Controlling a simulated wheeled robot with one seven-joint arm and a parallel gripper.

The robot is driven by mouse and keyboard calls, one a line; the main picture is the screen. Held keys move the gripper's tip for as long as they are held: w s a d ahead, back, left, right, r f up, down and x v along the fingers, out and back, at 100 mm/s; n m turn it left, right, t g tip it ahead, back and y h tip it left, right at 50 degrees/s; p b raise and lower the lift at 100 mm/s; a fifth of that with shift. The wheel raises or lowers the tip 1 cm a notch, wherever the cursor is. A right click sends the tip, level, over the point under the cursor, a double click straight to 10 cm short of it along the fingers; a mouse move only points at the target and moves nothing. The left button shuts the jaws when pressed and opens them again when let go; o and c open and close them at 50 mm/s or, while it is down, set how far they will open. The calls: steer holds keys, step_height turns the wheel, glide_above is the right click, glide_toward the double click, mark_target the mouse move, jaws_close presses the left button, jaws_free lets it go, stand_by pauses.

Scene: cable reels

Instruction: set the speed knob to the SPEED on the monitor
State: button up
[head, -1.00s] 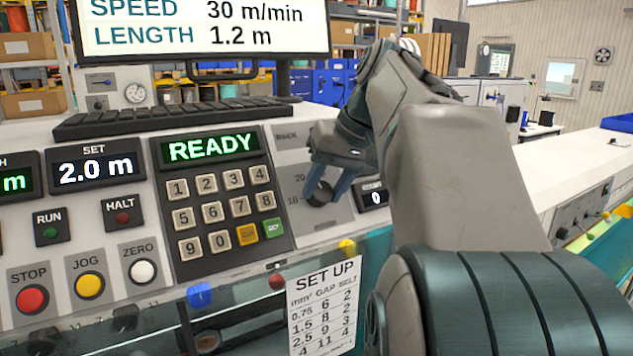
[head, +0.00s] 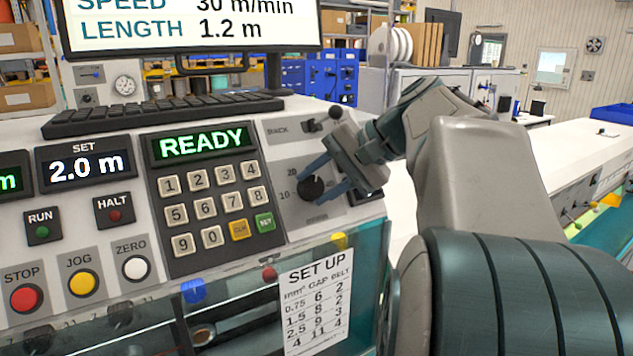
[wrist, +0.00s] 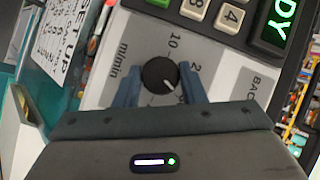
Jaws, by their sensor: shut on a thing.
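The monitor (head: 190,25) reads SPEED 30 m/min at its cropped top edge, with LENGTH 1.2 m below. The round black speed knob (head: 312,187) sits on a grey plate marked 10 and 20; in the wrist view the knob (wrist: 160,74) shows a white pointer line towards the lower right. The label "m/min" is beside it. My gripper (head: 322,182) reaches in from the right, its blue fingers on either side of the knob. In the wrist view my gripper (wrist: 160,84) is shut on the knob, one finger partly covering the second scale number.
The keypad (head: 207,190) with its READY display is just left of the knob. A small black switch (head: 312,126) is above it. A SET UP card (head: 315,300) hangs below the panel. The keyboard (head: 160,113) lies in front of the monitor.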

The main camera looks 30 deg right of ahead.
steer(key=shift+m, duration=0.3)
stand_by(0.4)
steer(key=o, duration=1)
steer(key=shift+d, duration=0.1)
steer(key=v, duration=1.3)
steer(key=shift+s+d, duration=0.2)
steer(key=shift+s, duration=0.15)
steer(key=shift+r, duration=0.1)
